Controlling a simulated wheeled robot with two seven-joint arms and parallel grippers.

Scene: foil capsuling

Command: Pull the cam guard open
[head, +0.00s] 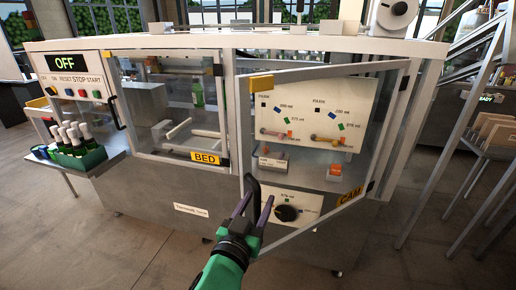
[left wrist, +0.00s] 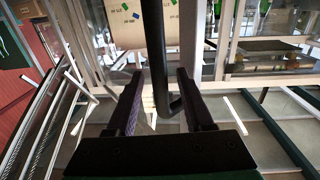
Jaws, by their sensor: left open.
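The cam guard (head: 328,72) is a clear framed door with a yellow CAM label (head: 349,196) on the right half of the machine. It stands ajar, its left edge swung out from the machine and its right side near the right post. Its black bar handle (head: 252,185) is on the left edge. My left gripper (head: 257,207) is at the lower end of this handle, open. In the left wrist view the handle (left wrist: 156,60) runs between the two apart fingers, with gaps beside it. My right gripper is not in view.
The bed guard (head: 180,63), labelled BED, is closed to the left. Behind the cam guard is a panel (head: 310,110) with coloured marks, and a black knob (head: 287,213) lower down. A green bottle crate (head: 78,155) stands at left.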

